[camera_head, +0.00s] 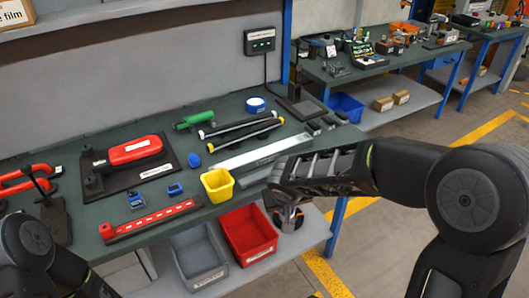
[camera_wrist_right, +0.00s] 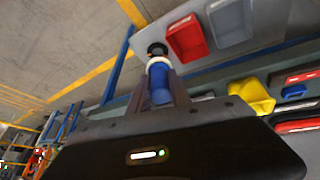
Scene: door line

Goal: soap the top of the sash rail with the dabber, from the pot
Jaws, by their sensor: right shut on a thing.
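My right gripper (camera_head: 291,206) hangs past the front edge of the bench, its arm coming in from the right. In the right wrist view, the gripper (camera_wrist_right: 160,98) is shut on the dabber (camera_wrist_right: 159,82), which has a blue handle, a white collar and a dark tip pointing away from the jaws. A yellow open pot (camera_head: 217,186) stands near the bench's front edge, left of the gripper; it also shows in the wrist view (camera_wrist_right: 257,97). A long pale labelled bar (camera_head: 262,153), probably the sash rail, lies behind the pot, its right part near my arm. My left gripper is out of view.
Red (camera_head: 249,236) and grey (camera_head: 200,258) bins stand below the bench front. A red tool on a black mat (camera_head: 100,181), a red bar (camera_head: 150,221), dark rods (camera_head: 240,131) and blue tape (camera_head: 255,105) lie on the bench. Its front left-middle has bare patches.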

